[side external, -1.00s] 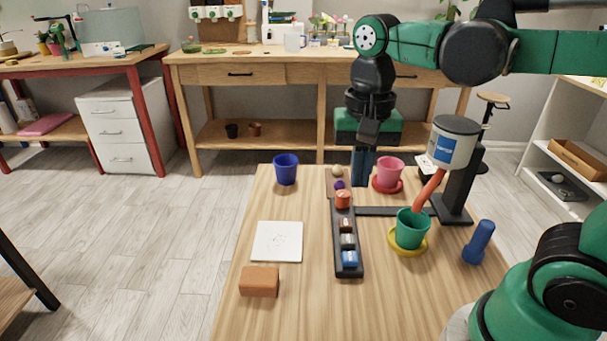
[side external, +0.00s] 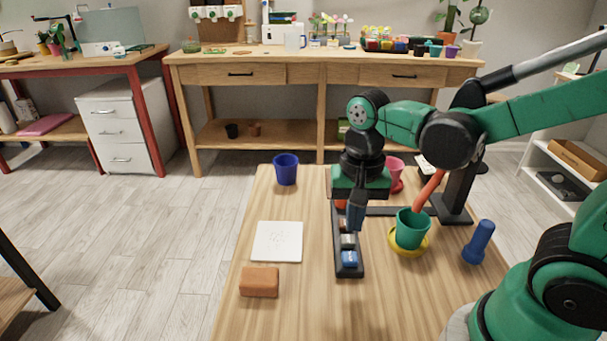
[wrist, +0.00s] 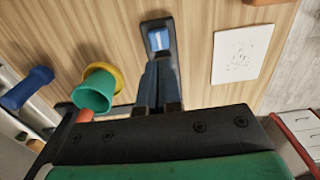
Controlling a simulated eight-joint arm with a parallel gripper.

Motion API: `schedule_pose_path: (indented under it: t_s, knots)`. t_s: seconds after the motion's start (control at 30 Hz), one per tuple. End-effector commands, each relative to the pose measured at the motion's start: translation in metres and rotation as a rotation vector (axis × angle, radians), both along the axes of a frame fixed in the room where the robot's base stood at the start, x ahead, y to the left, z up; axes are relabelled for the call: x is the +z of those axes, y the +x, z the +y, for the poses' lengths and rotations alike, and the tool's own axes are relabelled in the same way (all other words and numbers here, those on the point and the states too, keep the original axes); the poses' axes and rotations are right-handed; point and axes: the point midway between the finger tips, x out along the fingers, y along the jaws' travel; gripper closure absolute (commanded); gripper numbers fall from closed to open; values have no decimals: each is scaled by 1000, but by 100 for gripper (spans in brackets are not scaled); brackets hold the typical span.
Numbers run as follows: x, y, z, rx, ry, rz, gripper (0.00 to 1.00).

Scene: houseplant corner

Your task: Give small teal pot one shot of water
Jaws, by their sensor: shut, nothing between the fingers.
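The small teal pot (side external: 411,229) stands upright on a yellow saucer (side external: 424,247) at the table's right. The lower end of an orange spout (side external: 430,187) is at its mouth. A black strip (side external: 346,272) with several coloured blocks, perhaps buttons, runs along the table left of the pot; a blue block (side external: 349,258) is at its near end. My gripper (side external: 355,228) is shut and empty, pointing down over the strip. It hides part of the row. In the wrist view, the fingertips (wrist: 158,66) appear close to the blue block (wrist: 158,40); contact is not clear. The pot (wrist: 95,92) shows left of them.
A blue pot (side external: 286,169) stands at the far left. A pink pot (side external: 396,168) is partly behind my arm. A white card (side external: 277,241) and brown block (side external: 259,281) lie left of the strip. The front centre is clear.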

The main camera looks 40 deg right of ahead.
Motion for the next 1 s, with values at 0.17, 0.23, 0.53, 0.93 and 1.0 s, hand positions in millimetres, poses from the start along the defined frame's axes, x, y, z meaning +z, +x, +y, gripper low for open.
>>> schedule_pose_path:
  t_s: [0.17,0.23,0.53,0.93,1.0]
  knots:
    - [-24,0,0,0,0,0,100]
    - [-33,0,0,0,0,0,100]
    - [-55,0,0,0,0,-1,100]
    - [-58,0,0,0,0,-1,100]
    - [-59,0,0,0,0,-1,100]
